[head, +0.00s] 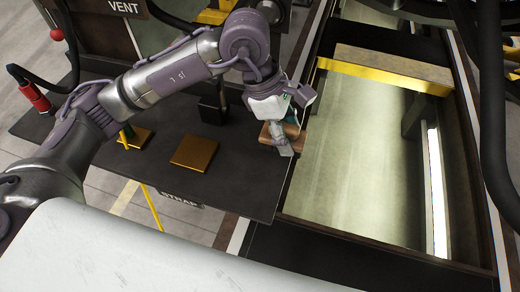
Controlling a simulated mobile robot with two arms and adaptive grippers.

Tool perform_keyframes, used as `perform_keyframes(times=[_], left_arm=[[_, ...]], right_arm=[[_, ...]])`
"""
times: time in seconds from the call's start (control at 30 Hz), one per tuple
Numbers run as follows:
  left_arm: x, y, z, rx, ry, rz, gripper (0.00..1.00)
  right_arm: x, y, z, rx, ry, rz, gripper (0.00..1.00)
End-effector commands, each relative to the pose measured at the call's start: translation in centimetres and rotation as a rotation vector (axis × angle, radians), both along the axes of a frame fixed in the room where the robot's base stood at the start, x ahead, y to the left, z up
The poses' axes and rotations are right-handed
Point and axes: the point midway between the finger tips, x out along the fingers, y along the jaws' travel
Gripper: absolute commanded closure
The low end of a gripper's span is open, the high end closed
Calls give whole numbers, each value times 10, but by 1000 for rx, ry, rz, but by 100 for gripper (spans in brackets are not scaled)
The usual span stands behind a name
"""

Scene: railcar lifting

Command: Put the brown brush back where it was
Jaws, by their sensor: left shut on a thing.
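My left gripper (284,148) is at the right edge of the dark shelf, pointing down. It is shut on a brown thing, likely the brown brush (268,133), which shows only in part beside the fingers. The rest of the brush is hidden by the gripper. I cannot tell whether the brush touches the shelf. My right gripper is not in view.
A deep open pit (350,170) with a yellow-edged beam (385,75) lies to the right. Black cables hang at far right.

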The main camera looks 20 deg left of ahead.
Motion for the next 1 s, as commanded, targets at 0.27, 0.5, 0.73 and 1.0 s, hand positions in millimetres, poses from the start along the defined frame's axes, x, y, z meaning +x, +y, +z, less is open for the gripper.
perform_keyframes(times=[0.27, 0.5, 0.73, 1.0], left_arm=[[-21, 49, -29, 0, 3, 3, 76], [-25, 56, -47, -1, 5, 1, 76], [-24, 55, -74, -1, 1, 1, 76], [-24, 55, -77, -1, 0, 0, 37]], right_arm=[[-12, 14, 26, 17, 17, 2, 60], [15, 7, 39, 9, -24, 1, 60], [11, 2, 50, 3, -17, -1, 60], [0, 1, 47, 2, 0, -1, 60]])
